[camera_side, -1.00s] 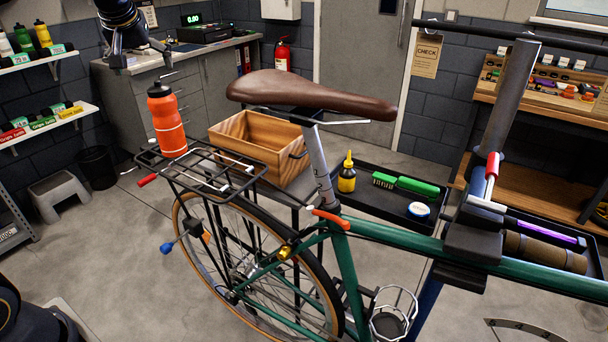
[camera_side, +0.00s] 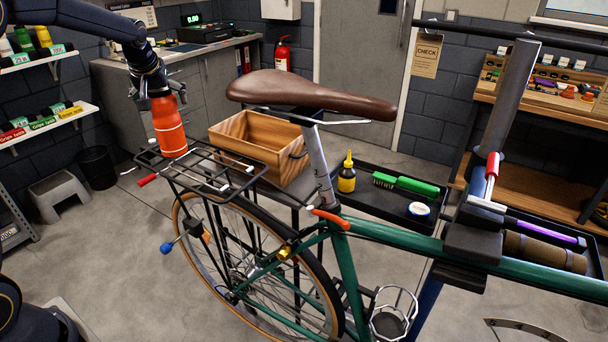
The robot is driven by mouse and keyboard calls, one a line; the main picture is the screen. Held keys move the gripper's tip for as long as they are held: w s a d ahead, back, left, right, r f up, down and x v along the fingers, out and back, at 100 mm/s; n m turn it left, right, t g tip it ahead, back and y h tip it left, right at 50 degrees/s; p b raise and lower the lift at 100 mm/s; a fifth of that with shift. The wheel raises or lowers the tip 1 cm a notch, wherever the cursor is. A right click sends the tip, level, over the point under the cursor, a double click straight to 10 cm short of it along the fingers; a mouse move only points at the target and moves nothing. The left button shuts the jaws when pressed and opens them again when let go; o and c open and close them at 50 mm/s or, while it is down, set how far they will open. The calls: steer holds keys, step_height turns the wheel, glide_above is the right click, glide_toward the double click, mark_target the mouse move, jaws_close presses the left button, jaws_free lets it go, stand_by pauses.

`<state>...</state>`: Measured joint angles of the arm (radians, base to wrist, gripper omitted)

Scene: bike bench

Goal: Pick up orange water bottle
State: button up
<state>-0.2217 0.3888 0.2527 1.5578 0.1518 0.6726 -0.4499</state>
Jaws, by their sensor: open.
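The orange water bottle (camera_side: 169,131) stands upright on the black rear rack (camera_side: 215,172) of the green bicycle. It has a thin pale band around its body. My gripper (camera_side: 160,95) is over the bottle's top from above, with its fingers around the cap and neck. The fingers are open, and I cannot tell whether either one touches the bottle. The bottle's black cap is hidden behind the gripper.
The brown saddle (camera_side: 310,92) rises right of the bottle. A wooden box (camera_side: 262,145) sits just behind the rack. A black tray (camera_side: 380,209) holds a yellow bottle (camera_side: 347,173) and a green brush (camera_side: 405,184). Shelves (camera_side: 50,125) stand at the far left.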

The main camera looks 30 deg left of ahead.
steer(key=shift+r, duration=0.1)
steer(key=c, duration=1.9)
